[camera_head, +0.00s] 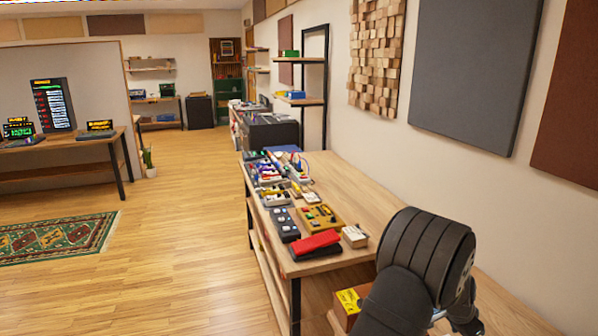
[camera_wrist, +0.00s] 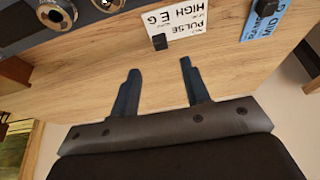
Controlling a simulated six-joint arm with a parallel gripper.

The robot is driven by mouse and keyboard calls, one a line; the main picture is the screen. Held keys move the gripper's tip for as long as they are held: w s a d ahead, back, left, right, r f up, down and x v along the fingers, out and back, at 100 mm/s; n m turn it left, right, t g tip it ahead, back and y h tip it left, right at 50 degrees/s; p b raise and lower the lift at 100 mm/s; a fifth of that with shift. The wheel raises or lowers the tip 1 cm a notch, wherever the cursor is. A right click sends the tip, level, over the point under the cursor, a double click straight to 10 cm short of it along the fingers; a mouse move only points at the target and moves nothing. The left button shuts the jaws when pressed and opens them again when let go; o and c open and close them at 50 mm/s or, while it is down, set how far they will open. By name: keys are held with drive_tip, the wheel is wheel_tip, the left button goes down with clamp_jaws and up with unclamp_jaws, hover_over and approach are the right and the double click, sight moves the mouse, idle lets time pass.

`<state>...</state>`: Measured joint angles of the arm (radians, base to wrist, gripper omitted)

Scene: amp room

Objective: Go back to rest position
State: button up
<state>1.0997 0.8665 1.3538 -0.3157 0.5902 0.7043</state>
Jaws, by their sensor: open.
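My gripper (camera_wrist: 160,85) shows in the wrist view with its two dark fingers apart and nothing between them. It is over the wooden bench top, near an edge. In the head view my dark arm is at the lower right, beside the near end of the workbench (camera_head: 365,190); the fingers cannot be made out clearly there. Ahead of the fingers in the wrist view lies a white label card (camera_wrist: 185,22) with printed words, and a blue card (camera_wrist: 264,18) to its right. Each card has a small black piece on it.
Pedals and small gear, including a red case (camera_head: 315,243) and a yellow-brown box (camera_head: 321,217), line the bench's left side. A yellow box (camera_head: 350,302) is low beside my arm. Acoustic panels (camera_head: 475,75) cover the right wall.

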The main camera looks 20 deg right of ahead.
drive_tip(key=x, duration=0.9)
drive_tip(key=shift+f, duration=0.2)
drive_tip(key=r, duration=0.5)
drive_tip(key=shift+s+r, duration=0.15)
drive_tip(key=shift+s, duration=0.25)
drive_tip(key=s+a+r, duration=0.1)
drive_tip(key=s+r, duration=0.5)
drive_tip(key=s, duration=0.4)
drive_tip(key=w+a+r, duration=0.3)
drive_tip(key=w+r, duration=0.1)
drive_tip(key=w, duration=0.7)
drive_tip(key=w+a+r, duration=0.4)
drive_tip(key=w+r, duration=0.1)
drive_tip(key=w, duration=0.5)
drive_tip(key=w+f, duration=0.2)
drive_tip(key=w, duration=0.1)
drive_tip(key=w+a+f, duration=0.1)
drive_tip(key=w+f, duration=0.1)
drive_tip(key=w, duration=0.1)
drive_tip(key=w+f, duration=0.2)
drive_tip(key=w, duration=0.2)
drive_tip(key=shift+a+f, duration=0.25)
drive_tip(key=shift+a, duration=0.15)
drive_tip(key=shift+o, duration=0.4)
